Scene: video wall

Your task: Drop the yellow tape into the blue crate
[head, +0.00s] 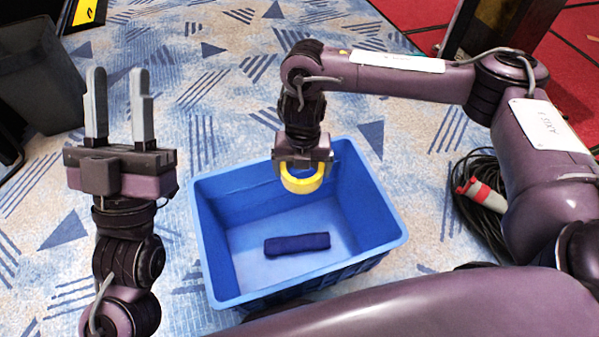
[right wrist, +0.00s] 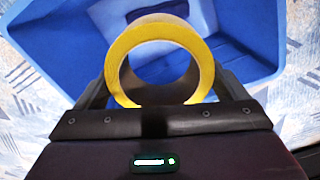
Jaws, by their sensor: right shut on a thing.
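The yellow tape (head: 302,184) is a ring held in my right gripper (head: 303,172), which is shut on it. It hangs over the far part of the blue crate (head: 219,278), apart from the crate floor as far as I can tell. In the right wrist view the tape (right wrist: 120,62) sits between the two fingers, with the crate (right wrist: 75,60) behind it. My left gripper (head: 120,105) is open and empty, fingers pointing up, to the left of the crate.
A dark blue block-like item (head: 297,244) lies on the crate floor. A grey bin (head: 38,85) stands at the far left. A coiled black cable (head: 484,205) with a red and white connector lies right of the crate. Patterned carpet around the crate is mostly clear.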

